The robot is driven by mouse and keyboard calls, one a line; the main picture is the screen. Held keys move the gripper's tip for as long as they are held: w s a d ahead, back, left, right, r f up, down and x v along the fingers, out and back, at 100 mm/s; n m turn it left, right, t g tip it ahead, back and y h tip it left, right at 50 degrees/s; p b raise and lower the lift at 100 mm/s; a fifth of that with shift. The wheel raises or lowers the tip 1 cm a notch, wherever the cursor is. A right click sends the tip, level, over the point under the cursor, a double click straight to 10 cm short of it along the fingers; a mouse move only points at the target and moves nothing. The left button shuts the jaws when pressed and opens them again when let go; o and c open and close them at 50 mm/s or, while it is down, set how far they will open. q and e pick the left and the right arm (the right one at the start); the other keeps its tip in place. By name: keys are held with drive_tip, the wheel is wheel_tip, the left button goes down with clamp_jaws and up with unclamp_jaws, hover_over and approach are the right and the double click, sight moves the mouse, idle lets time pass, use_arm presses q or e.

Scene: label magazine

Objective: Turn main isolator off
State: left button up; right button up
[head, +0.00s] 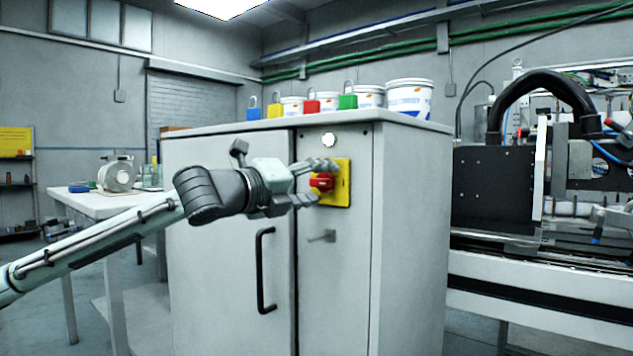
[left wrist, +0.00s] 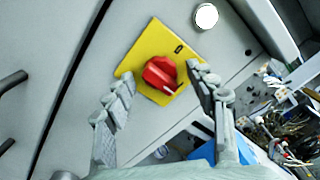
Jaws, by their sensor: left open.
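The main isolator is a red rotary knob (head: 321,182) on a yellow plate (head: 343,183), set high on the narrow right door of a grey cabinet. My left gripper (head: 322,182) reaches in from the left, in front of the plate, with its fingers above and below the knob. In the left wrist view the red knob (left wrist: 160,73) and the yellow plate (left wrist: 158,42) lie beyond the open fingers (left wrist: 160,85), one on each side. I cannot tell whether the fingers touch the knob. A small mark shows near the plate's upper edge. My right gripper is not in view.
The cabinet (head: 410,200) carries padlocks (head: 348,101) and white tubs (head: 409,98) on top. A round white lamp (head: 329,139) sits above the plate, a small handle (head: 322,236) below. A black door handle (head: 265,270) stands out to the left. A machine (head: 500,190) is at right.

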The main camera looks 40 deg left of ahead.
use_arm(q)
drive_tip(key=c, duration=1.2)
drive_tip(key=shift+o, duration=0.2)
